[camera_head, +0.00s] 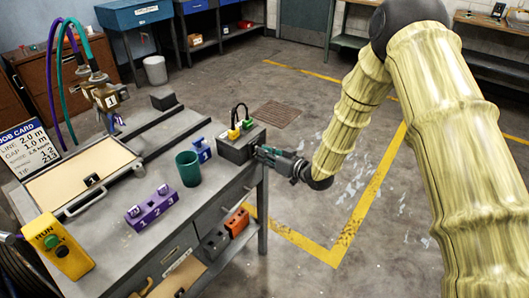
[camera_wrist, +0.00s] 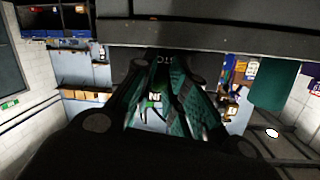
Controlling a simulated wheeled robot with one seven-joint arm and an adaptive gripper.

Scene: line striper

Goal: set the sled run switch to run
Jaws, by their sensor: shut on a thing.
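A yellow box (camera_head: 70,262) marked RUN, with a green button or knob (camera_head: 60,250), stands at the bench's near left corner; its setting is too small to tell. My gripper (camera_head: 262,153) is far from it, at the bench's right edge, against the right side of a dark grey box (camera_head: 236,150) with a yellow and a green plug on top. In the wrist view my gripper's dark green-padded fingers (camera_wrist: 165,85) converge below a wide dark surface (camera_wrist: 210,32). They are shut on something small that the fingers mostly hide.
The bench (camera_head: 120,235) also bears a green cup (camera_head: 188,168), a purple numbered block (camera_head: 152,208), a blue block (camera_head: 200,150) and a board with a handle. A nozzle (camera_head: 105,93) with hoses stands behind. Open floor lies right of the bench.

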